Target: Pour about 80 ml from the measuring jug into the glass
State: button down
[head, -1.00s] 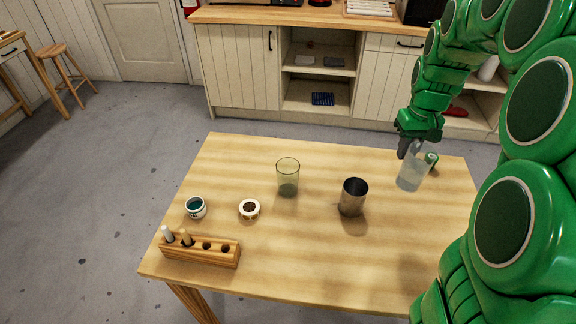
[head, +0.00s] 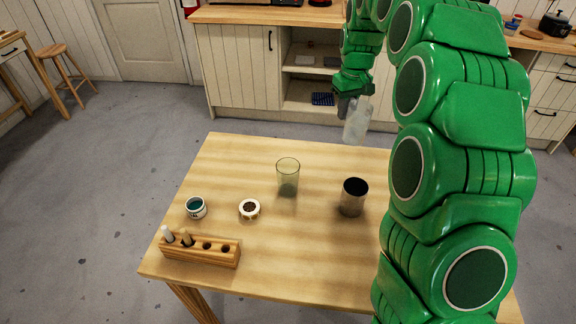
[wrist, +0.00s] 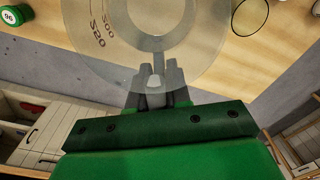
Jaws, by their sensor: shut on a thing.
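My gripper (head: 352,98) is shut on the clear measuring jug (head: 357,124) and holds it up over the far side of the table. In the wrist view the jug (wrist: 195,55) shows close up, with printed marks, between my gripper's fingers (wrist: 158,82). The jug looks close to upright; how much is in it is not clear. The greenish glass (head: 288,177) stands upright on the table, left of the jug and nearer to me. My gripper and the jug are apart from it.
A dark metal cup (head: 353,198) stands right of the glass. The table (head: 290,265) is clear in front of the glass.

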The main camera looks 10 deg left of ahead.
jog(key=w+a+f+n, duration=0.2)
jog(key=a+n, duration=0.1)
jog(key=a, duration=1.2)
jog(key=w+a+f+n, duration=0.1)
jog(key=w+a+n, duration=0.1)
jog(key=a, duration=1.4)
jog(key=shift+h, duration=0.3)
jog(key=f, duration=1.5)
jog(key=shift+s+d+f, duration=0.1)
jog(key=shift+d, duration=0.2)
jog(key=shift+s+a, duration=0.1)
jog(key=shift+s+a, duration=0.3)
jog(key=shift+s, duration=0.15)
